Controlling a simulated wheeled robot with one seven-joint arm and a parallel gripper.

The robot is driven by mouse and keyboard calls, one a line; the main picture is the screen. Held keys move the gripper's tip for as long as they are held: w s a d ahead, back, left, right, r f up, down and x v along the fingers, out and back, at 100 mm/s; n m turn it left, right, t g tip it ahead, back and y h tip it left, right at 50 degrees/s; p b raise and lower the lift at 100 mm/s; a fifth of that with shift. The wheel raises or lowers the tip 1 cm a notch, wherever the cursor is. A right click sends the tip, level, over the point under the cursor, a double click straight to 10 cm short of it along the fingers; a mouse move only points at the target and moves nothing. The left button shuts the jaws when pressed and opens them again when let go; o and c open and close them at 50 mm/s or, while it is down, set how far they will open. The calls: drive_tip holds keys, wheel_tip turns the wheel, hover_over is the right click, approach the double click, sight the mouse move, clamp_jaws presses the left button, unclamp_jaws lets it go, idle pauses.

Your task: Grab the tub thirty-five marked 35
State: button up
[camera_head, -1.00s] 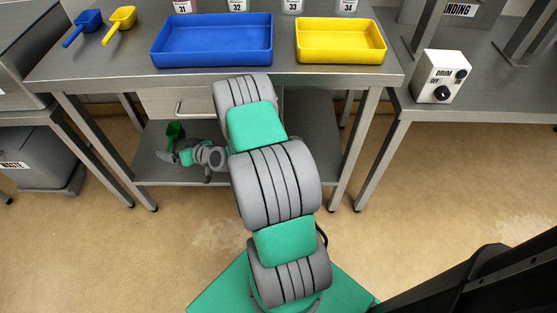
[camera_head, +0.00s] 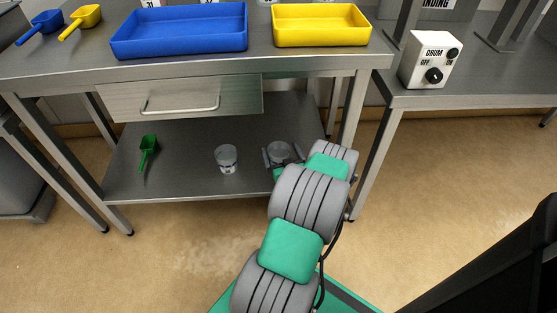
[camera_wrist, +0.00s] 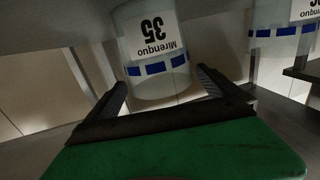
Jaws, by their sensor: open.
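The tub marked 35 (camera_wrist: 150,50) is a clear tub with a white label and blue bars. Its label reads upside down in the wrist view. It also shows on the lower shelf in the head view (camera_head: 279,153). My gripper (camera_wrist: 162,78) is open, with one dark finger on each side of the tub's near part in the picture. I cannot tell whether either finger touches it. In the head view my gripper (camera_head: 281,150) is at the right part of the lower shelf, around the tub.
Another clear tub (camera_head: 226,158) stands left on the lower shelf (camera_head: 185,180); it shows at right in the wrist view (camera_wrist: 275,35). A green scoop (camera_head: 148,150) lies farther left. The drawer (camera_head: 180,98) and tabletop (camera_head: 85,62) are above. A table leg (camera_head: 365,145) stands right.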

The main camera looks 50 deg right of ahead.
sight(277, 144)
drive_tip(key=x, duration=0.4)
drive_tip(key=shift+w+a+f+b, duration=0.1)
drive_tip(key=shift+w+f+b, duration=0.1)
drive_tip(key=shift+b, duration=0.2)
drive_tip(key=shift+s, duration=0.1)
drive_tip(key=shift+c, duration=0.4)
drive_tip(key=c, duration=1.3)
drive_tip(key=shift+r, duration=0.1)
